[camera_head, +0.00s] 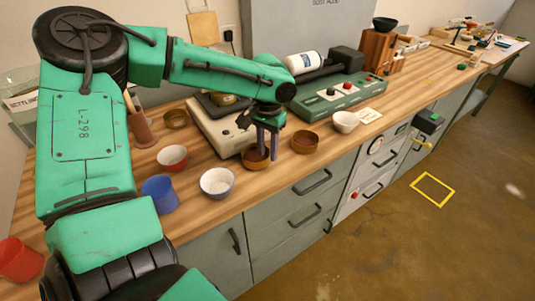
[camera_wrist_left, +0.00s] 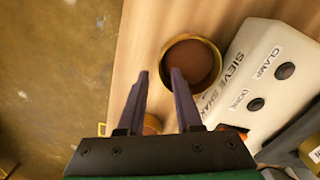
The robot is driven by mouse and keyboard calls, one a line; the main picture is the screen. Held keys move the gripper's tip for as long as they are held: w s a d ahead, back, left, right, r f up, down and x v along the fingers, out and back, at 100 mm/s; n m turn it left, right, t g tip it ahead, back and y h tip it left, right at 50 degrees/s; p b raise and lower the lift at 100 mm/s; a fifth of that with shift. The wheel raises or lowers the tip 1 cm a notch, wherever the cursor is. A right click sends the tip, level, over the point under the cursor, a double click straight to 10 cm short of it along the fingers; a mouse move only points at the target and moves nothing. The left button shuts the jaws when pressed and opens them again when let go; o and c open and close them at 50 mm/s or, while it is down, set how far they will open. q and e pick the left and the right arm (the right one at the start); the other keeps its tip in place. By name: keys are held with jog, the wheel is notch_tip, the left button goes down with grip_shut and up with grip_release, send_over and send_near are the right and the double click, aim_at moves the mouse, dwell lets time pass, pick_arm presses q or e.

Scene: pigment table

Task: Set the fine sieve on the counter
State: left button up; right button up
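Two round brass-rimmed vessels with brown insides stand on the wooden counter (camera_head: 333,149); I cannot tell which, if either, is the fine sieve. One (camera_head: 256,163) is beside the sieve shaker (camera_head: 212,132), near the counter's front edge; it also shows in the left wrist view (camera_wrist_left: 203,62). The other (camera_head: 305,142) stands to its right. My left gripper (camera_head: 267,157) points down at the first vessel. In the left wrist view its fingers (camera_wrist_left: 160,72) are apart, one tip over the vessel's inside and one outside its rim. Contact is unclear. My right gripper is out of view.
A white bowl (camera_head: 217,183), a blue cup (camera_head: 160,195) and a red-and-white bowl (camera_head: 172,158) stand to the left. Another brass vessel (camera_head: 176,119) is behind them. A green control box (camera_head: 340,97) and a small white bowl (camera_head: 345,122) are to the right.

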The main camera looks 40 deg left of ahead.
pick_arm(q)
notch_tip(320, 180, up, 10)
jog(key=shift+r, duration=0.2)
dwell(0.3)
